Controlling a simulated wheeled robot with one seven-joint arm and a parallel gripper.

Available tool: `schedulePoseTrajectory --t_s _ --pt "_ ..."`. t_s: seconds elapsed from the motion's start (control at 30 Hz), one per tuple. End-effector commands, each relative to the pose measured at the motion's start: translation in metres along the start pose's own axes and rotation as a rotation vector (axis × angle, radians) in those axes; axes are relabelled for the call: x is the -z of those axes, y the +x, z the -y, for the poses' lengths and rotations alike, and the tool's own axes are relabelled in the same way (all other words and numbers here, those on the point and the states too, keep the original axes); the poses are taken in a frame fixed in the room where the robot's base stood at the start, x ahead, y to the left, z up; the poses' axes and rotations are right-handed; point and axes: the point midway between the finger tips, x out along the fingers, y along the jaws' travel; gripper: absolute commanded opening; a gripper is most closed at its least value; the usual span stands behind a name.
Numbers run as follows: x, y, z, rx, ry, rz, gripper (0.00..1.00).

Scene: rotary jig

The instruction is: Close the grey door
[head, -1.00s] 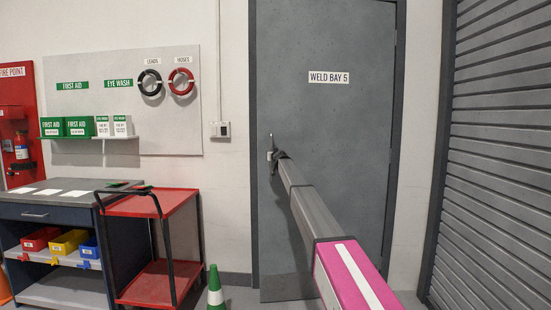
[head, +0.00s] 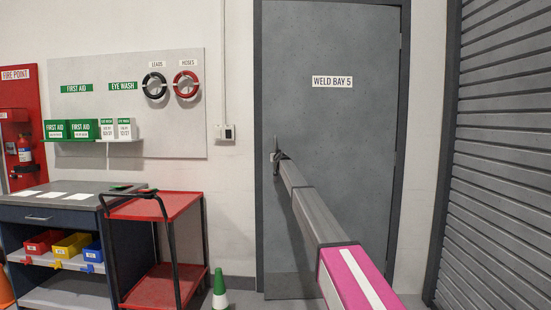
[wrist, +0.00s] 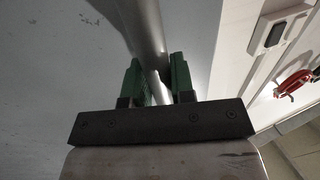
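The grey door (head: 335,140) stands in its dark grey frame in the head view, with a "WELD BAY 5" sign on it. It looks almost flush with the frame; I cannot tell if it is fully shut. Its handle is at the left edge, partly hidden by my gripper (head: 279,156). In the wrist view, the handle's grey bar (wrist: 148,30) passes between the green fingers of my gripper (wrist: 157,82). The fingers appear closed on the bar, though the contact is partly hidden. The grey door face also shows in the wrist view (wrist: 55,70).
A red trolley (head: 172,205) and a workbench (head: 50,215) with coloured bins stand at the left. A green cone (head: 220,290) is on the floor beside the door. A ribbed shutter (head: 500,150) stands at the right. A wall switch (head: 228,132) is left of the frame.

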Motion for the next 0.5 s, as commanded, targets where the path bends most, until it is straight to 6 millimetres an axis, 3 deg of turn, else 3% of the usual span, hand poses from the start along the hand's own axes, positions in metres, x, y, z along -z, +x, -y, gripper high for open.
schedulePoseTrajectory --t_s 0.03,0.07,0.1,0.5 --pt "-0.0005 -0.0001 0.0011 0.001 0.001 0.001 0.36" --pt "-0.0005 -0.0001 0.0010 0.001 0.001 0.001 0.46" --pt "-0.0005 -0.0001 0.0007 0.001 0.000 0.001 0.48" --pt "-0.0003 -0.0071 0.0000 0.000 0.000 0.000 0.48"
